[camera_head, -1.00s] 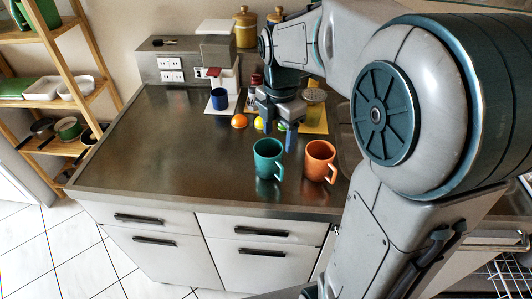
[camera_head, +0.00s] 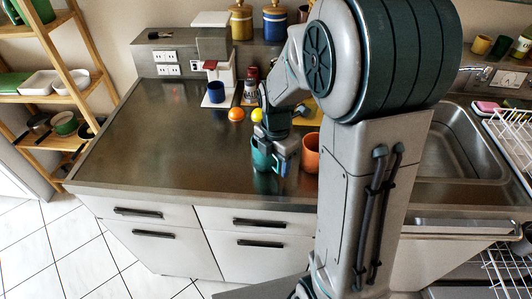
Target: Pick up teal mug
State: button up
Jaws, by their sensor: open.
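The teal mug (camera_head: 262,155) stands on the dark metal counter near its front edge. My gripper (camera_head: 277,166) is down at the mug, with its fingers pointing downward over the mug's right side. The gripper is open. It hides the mug's right part and handle, and I cannot tell whether a finger touches the mug. The orange mug (camera_head: 311,153) stands just to the right, partly hidden by my arm.
An orange fruit (camera_head: 236,114) and a yellow fruit (camera_head: 257,115) lie behind the mugs. A blue cup (camera_head: 216,92) stands at the coffee machine (camera_head: 213,50). A sink (camera_head: 460,145) is at the right. The counter's left side (camera_head: 150,150) is clear.

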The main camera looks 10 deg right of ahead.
jog(key=shift+f, duration=0.75)
grip_shut()
jog(key=shift+r, duration=0.15)
